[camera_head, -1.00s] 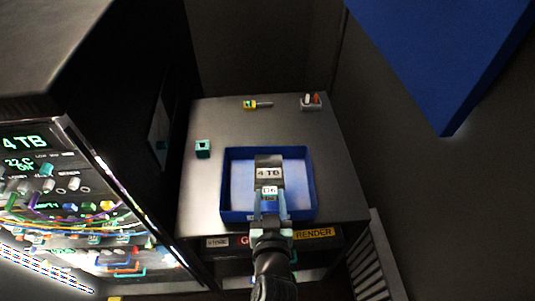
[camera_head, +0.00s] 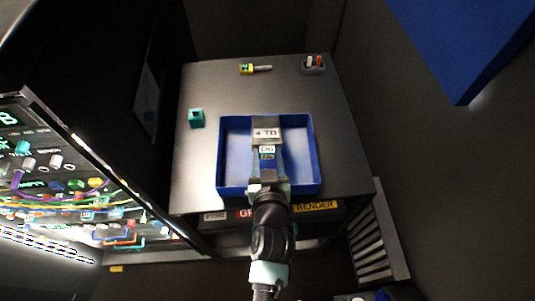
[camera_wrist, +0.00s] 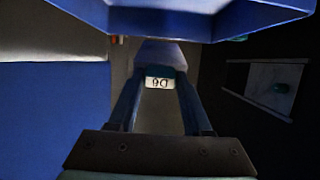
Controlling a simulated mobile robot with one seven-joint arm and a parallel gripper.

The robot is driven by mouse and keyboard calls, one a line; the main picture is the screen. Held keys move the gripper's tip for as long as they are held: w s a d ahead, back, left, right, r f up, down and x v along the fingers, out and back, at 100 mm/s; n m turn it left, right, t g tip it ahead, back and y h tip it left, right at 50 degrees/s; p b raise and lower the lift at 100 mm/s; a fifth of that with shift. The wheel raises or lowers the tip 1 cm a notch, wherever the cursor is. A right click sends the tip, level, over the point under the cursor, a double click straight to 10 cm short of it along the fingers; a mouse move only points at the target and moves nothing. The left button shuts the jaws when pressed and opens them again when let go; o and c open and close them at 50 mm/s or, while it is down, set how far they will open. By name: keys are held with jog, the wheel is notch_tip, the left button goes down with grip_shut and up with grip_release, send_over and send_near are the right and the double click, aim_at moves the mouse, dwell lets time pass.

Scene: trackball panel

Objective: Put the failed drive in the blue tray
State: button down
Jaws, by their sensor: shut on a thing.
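The drive (camera_head: 267,133) is a dark block with white labels reading "4 TB" and "D6". My gripper (camera_head: 268,165) is shut on its near end. In the head view the drive is inside the outline of the blue tray (camera_head: 218,150), its far end close to the far wall. I cannot tell whether it touches the tray floor. The wrist view shows the "D6" label (camera_wrist: 159,82) upside down between my gripper's fingers (camera_wrist: 157,100). Blue tray surfaces (camera_wrist: 50,120) fill its left side and top edge. The drive's underside is hidden.
The tray stands on a grey cabinet top (camera_head: 300,95). A teal cube (camera_head: 196,118), a yellow-handled tool (camera_head: 255,69) and a small holder (camera_head: 314,66) are on it. The lit panel (camera_head: 60,180) stands left. A blue slab (camera_head: 460,45) hangs upper right.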

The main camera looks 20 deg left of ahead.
jog(key=shift+f+b, duration=2.95)
jog(key=shift+f, duration=0.85)
jog(key=shift+c, duration=1.3)
grip_release()
jog(key=b+v, duration=0.3)
jog(key=v, duration=1)
